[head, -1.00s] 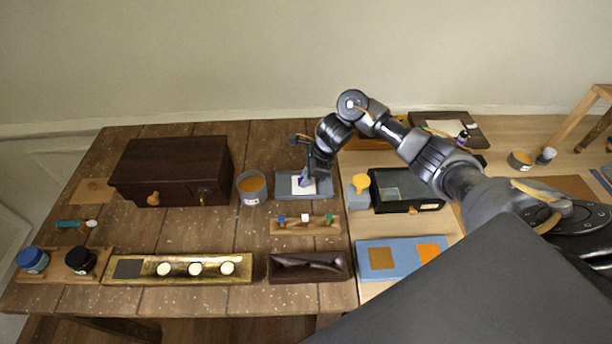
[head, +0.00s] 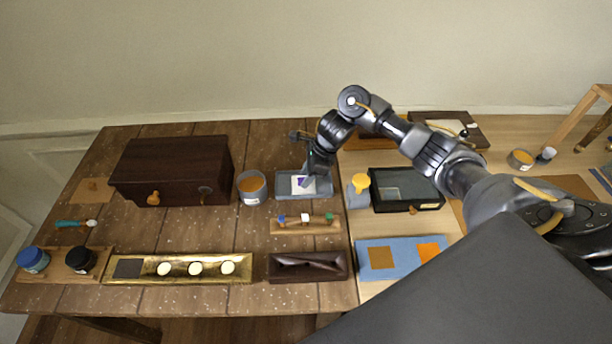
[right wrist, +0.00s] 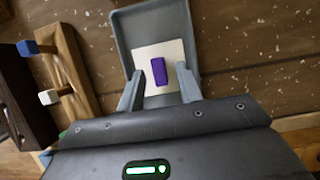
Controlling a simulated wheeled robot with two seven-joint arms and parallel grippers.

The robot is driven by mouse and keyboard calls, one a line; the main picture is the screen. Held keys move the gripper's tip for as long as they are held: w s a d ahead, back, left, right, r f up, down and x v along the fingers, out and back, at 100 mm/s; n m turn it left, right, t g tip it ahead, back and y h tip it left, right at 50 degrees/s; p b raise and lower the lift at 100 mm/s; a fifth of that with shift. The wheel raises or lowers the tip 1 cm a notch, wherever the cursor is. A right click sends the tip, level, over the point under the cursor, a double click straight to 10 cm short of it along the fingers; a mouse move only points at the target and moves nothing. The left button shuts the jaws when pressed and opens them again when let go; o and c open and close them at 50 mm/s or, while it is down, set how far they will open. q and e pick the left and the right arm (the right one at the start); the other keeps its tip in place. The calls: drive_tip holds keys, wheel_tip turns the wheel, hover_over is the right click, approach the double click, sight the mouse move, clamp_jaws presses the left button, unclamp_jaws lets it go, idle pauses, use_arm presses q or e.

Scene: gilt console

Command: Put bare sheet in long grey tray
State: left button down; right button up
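A shallow long grey tray (head: 325,188) lies on the brown table right of a tin. In it is a pale square sheet (right wrist: 144,55) with a purple block (right wrist: 158,71) on it; the sheet also shows in the head view (head: 303,188). My right gripper (right wrist: 161,72) is open above the tray, its fingers on either side of the purple block and over the sheet's side edges. I cannot tell whether the fingertips touch the sheet. I see no clearly separate bare sheet. My left gripper is not in view.
A wooden rack with coloured pegs (head: 305,227) and a dark tray (head: 308,267) stand in front of the grey tray. A tin (head: 251,190) is close on its left, a yellow-topped jar (head: 359,190) on its right. A dark wooden chest (head: 172,170) stands farther left.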

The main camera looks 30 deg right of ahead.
drive_tip(key=v, duration=1.1)
drive_tip(key=shift+b, duration=0.3)
